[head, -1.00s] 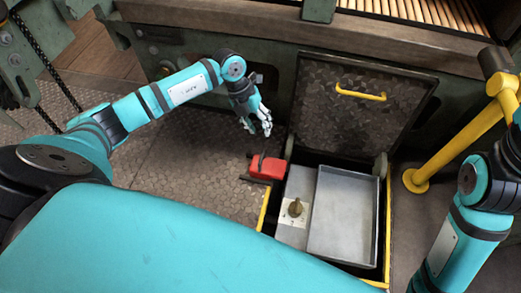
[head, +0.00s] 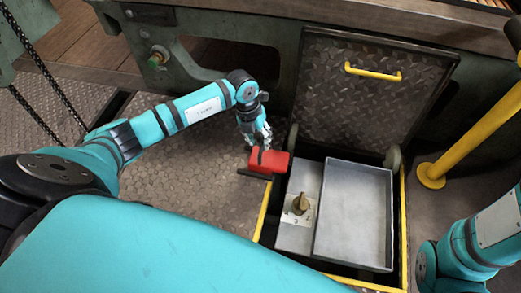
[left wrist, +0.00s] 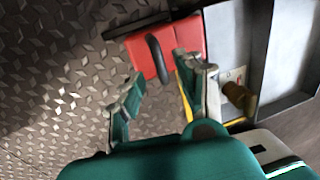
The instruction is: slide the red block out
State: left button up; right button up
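The red block (head: 279,162) sits at the left edge of the open floor hatch, on a dark base (head: 256,174). A black loop handle (left wrist: 157,58) stands on its upper face. My left gripper (head: 262,138) is at the block's far side and hides part of it. In the left wrist view the fingers of my left gripper (left wrist: 160,90) are spread, with the red block (left wrist: 185,40) and its handle just beyond the tips. Nothing shows held between them. My right arm shows at the right edge; its gripper is out of view.
The hatch holds a grey tray (head: 352,212) and a grey panel with a brass knob (head: 300,203). Its lid (head: 370,105) stands open behind, with a yellow handle (head: 373,74). A yellow rail (head: 470,142) rises at right. The patterned floor (head: 195,185) at left is clear.

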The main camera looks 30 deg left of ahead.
aim_at(269, 158)
pick_arm(q)
jog(key=shift+w+d+f+b, duration=0.15)
jog(key=shift+f+b, duration=0.1)
jog(key=shift+f, duration=0.45)
jog(key=shift+s+d+f+b, duration=0.1)
jog(key=shift+f+b, duration=0.15)
jog(key=shift+f, duration=0.4)
jog(key=shift+c, duration=0.4)
grip_shut()
jog(key=shift+a+r, duration=0.1)
